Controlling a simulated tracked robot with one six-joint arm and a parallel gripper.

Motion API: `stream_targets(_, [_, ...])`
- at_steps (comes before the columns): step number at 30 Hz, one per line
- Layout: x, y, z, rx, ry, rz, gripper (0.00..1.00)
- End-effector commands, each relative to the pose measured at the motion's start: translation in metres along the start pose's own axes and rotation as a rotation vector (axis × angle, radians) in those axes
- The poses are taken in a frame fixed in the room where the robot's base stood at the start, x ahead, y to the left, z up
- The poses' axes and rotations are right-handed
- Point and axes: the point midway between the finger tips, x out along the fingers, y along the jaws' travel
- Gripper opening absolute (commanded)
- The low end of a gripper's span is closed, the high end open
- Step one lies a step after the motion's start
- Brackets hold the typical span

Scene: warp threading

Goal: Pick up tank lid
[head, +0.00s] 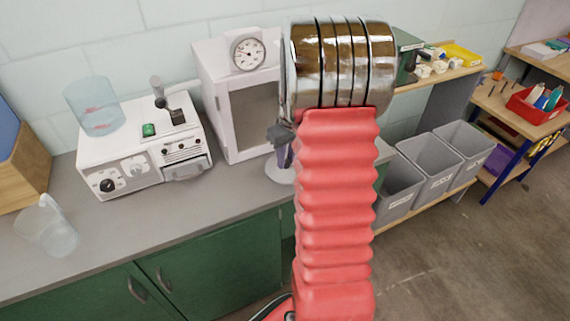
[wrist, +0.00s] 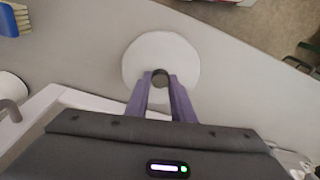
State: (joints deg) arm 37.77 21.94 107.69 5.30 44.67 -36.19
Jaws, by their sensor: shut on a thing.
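The tank lid is a white disc with a dark knob; it shows in the wrist view (wrist: 160,50) and partly, behind my arm, in the head view (head: 277,174). My gripper (wrist: 160,80) is shut on the knob between its purple fingers; in the head view it shows just left of my red arm (head: 282,152). I cannot tell whether the lid touches the grey counter or hangs just above it. A clear open-topped tank (head: 95,108) with red marks sits on the left of the white machine (head: 145,150).
A white cabinet with a dial (head: 245,95) stands close behind the gripper. A clear jug (head: 48,228) is at the counter's left. A blue brush (wrist: 14,18) lies upper left in the wrist view. Grey bins (head: 430,165) stand right of the counter. The counter front is clear.

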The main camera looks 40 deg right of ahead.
Motion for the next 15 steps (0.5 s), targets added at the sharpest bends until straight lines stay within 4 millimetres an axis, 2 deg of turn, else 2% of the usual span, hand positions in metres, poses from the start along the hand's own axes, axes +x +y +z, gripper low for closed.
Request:
stream_targets(5, [-0.011, 0.000, -0.002, 0.000, 0.002, 0.001, 0.00])
stream_targets(15, [-0.067, 0.000, -0.009, 0.000, 0.004, 0.002, 0.00])
